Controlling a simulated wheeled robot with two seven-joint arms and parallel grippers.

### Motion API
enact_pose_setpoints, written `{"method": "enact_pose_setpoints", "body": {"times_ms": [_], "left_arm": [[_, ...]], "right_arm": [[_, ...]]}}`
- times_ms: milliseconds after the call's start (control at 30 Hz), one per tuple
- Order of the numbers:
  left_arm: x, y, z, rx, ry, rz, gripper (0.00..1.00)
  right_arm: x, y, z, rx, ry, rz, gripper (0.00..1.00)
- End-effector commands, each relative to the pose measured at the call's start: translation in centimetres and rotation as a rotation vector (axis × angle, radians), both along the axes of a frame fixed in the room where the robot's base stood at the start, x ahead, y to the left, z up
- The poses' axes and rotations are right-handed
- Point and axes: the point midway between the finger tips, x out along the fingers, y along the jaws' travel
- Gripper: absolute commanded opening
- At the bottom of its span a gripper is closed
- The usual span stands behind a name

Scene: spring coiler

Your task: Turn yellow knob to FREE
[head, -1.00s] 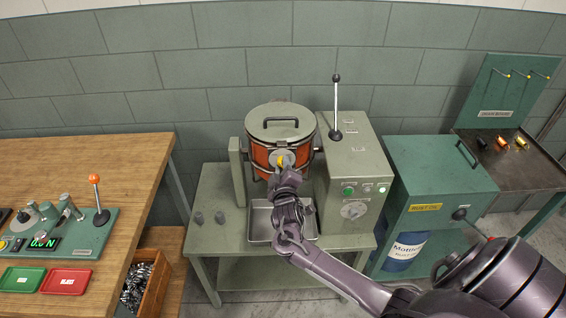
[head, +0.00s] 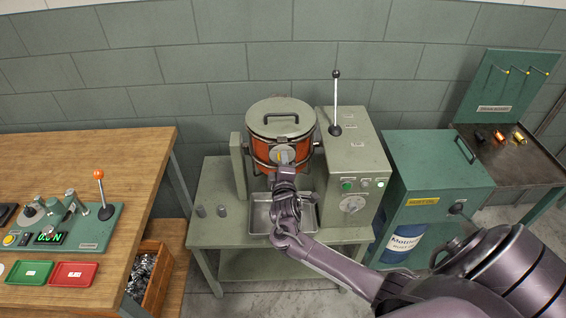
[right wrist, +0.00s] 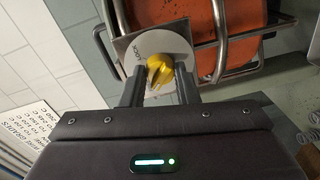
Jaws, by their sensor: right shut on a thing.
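The yellow knob (right wrist: 172,72) sits on a pale round dial plate (right wrist: 147,45) in the right wrist view. The word LOCK reads on the dial's left side; no FREE label can be made out. In the head view the knob (head: 284,155) shows small on the front of the orange drum (head: 262,152). My right gripper (right wrist: 160,85) is at the knob, its two dark fingers on either side, shut on it. In the head view my right gripper (head: 284,172) reaches up to the drum's front. My left gripper is not in view.
The drum has a grey lid with a handle (head: 281,118) and hangs beside a grey control box (head: 352,160) with a tall lever. A metal tray (head: 262,218) lies below it. A wooden bench (head: 90,165) stands left and a green cabinet (head: 440,175) right.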

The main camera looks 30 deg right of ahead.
Motion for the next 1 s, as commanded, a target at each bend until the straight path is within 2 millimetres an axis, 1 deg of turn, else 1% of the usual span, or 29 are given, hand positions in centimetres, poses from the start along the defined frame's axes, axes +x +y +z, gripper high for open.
{"method": "enact_pose_setpoints", "body": {"times_ms": [167,200,333,367,600,700,867,1000], "left_arm": [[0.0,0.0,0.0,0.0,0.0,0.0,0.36],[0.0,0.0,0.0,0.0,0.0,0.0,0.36],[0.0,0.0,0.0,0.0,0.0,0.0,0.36],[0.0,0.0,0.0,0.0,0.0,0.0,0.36],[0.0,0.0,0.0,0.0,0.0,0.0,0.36],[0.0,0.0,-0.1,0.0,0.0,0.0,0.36],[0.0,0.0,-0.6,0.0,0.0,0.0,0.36],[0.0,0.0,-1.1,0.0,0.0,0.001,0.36]], "right_arm": [[0.0,0.1,0.0,0.0,0.001,0.001,0.05],[0.0,0.1,0.0,0.0,0.001,0.001,0.3],[0.0,0.0,0.0,0.0,0.001,0.001,0.47],[0.0,0.0,0.0,0.0,0.001,0.001,0.5],[0.0,0.0,0.0,0.001,0.001,0.0,0.5],[-0.4,0.3,-0.1,0.0,0.001,0.001,0.5],[-2.2,1.4,-0.2,0.002,0.002,0.002,0.5],[-4.3,2.7,0.0,0.002,0.002,0.002,0.5]]}}
